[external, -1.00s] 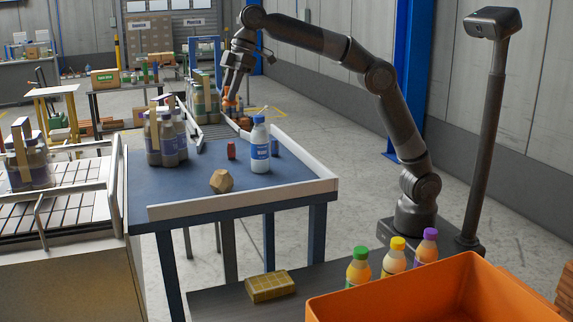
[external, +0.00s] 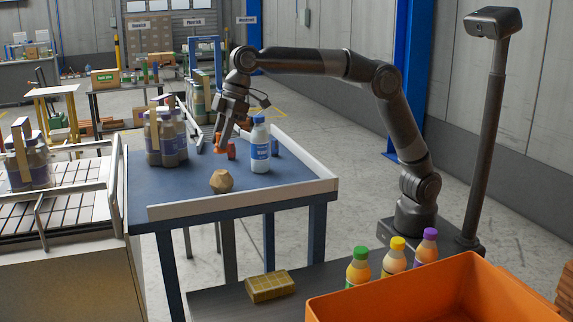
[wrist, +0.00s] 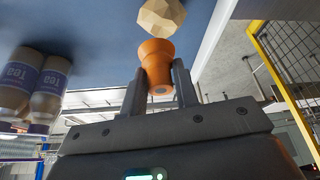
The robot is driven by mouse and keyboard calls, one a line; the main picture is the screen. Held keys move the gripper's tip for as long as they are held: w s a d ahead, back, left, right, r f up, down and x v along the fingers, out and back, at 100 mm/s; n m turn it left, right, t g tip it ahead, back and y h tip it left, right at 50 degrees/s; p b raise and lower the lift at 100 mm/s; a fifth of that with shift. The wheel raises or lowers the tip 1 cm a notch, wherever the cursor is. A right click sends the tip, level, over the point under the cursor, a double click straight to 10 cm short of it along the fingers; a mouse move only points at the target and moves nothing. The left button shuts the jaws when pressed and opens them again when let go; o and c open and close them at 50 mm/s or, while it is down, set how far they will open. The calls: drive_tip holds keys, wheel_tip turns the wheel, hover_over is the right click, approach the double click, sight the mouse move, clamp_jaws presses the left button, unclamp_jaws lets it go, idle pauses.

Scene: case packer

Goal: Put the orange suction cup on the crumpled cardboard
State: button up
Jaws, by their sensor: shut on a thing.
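My gripper (wrist: 158,88) is shut on the orange suction cup (wrist: 156,60), which shows between its two fingers in the wrist view. In the external view my gripper (external: 222,138) is over the far part of the blue table, and a bit of the orange suction cup (external: 217,147) shows at its tips. The crumpled cardboard (external: 221,181) is a tan, faceted lump on the blue tabletop, nearer the camera than the gripper. It also shows in the wrist view (wrist: 161,17), beyond the cup and apart from it.
On the blue table (external: 180,190) a white-and-blue bottle (external: 260,146) stands right of the gripper. A pack of brown bottles (external: 166,140) stands to the left. A white rail (external: 245,198) edges the front; the tabletop around the cardboard is clear.

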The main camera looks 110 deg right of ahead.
sight(217, 150)
drive_tip(key=shift+w+a+f, duration=0.4)
drive_tip(key=shift+a+f, duration=0.1)
drive_tip(key=shift+a, duration=0.25)
drive_tip(key=shift+f, duration=2.05)
drive_tip(key=o, duration=0.9)
drive_tip(key=shift+f, duration=0.1)
drive_tip(key=shift+o, duration=0.2)
